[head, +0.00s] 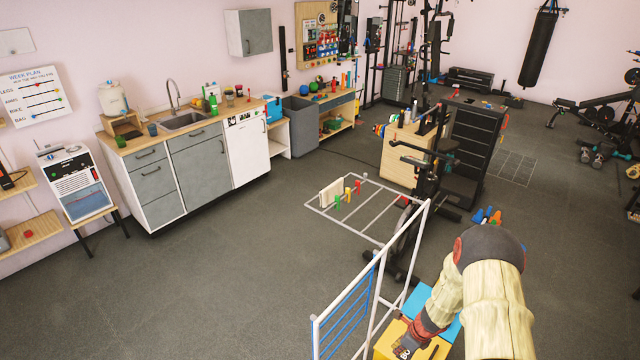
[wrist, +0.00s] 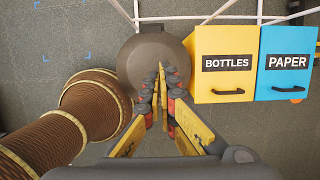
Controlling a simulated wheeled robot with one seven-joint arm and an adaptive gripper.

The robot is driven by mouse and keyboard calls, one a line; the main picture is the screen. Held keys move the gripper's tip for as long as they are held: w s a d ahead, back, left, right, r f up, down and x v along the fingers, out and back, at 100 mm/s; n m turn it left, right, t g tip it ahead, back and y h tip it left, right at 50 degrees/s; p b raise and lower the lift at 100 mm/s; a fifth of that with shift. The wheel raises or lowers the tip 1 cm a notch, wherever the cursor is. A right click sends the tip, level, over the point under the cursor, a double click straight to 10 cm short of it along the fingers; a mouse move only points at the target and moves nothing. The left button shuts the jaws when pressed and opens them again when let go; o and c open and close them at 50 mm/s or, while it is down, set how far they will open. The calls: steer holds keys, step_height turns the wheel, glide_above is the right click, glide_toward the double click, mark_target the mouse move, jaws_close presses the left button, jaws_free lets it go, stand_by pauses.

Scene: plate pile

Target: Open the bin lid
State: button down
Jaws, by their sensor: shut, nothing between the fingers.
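In the wrist view a round dark grey lid-like top (wrist: 146,46) lies beyond my gripper (wrist: 161,68); I cannot tell what it is attached to. The gripper's fingers are together and empty, and overlap the round top in the picture. I cannot tell whether they touch it. To the right are a yellow bin marked BOTTLES (wrist: 226,42) and a blue bin marked PAPER (wrist: 287,45), each with a black handle on its front. In the head view the yellow bin (head: 386,347) and blue bin (head: 415,297) are partly hidden behind my arm.
A white rack with blue bars (head: 350,315) stands left of the bins in the head view. A low white frame with coloured clips (head: 322,207) is beyond it. A kitchen counter (head: 165,139) lines the left wall. The grey floor between is open.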

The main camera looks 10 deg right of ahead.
steer(key=s+a+n+g+y, duration=0.1)
steer(key=s+a+n, duration=0.3)
steer(key=s+a+r+n+t+h+b, duration=0.1)
steer(key=s+a+r+n+b, duration=0.3)
steer(key=r+n, duration=0.4)
steer(key=s+a+r+n+t+h+b, duration=0.1)
steer(key=s+r+n+b, duration=0.6)
steer(key=r, duration=0.9)
steer(key=s+a+r+n+t+h+b, duration=0.1)
steer(key=s+a+r+n+b, duration=0.5)
steer(key=r, duration=0.6)
steer(key=s+n+t, duration=0.1)
steer(key=s+n, duration=0.1)
steer(key=s, duration=0.1)
steer(key=shift+a+n, duration=0.3)
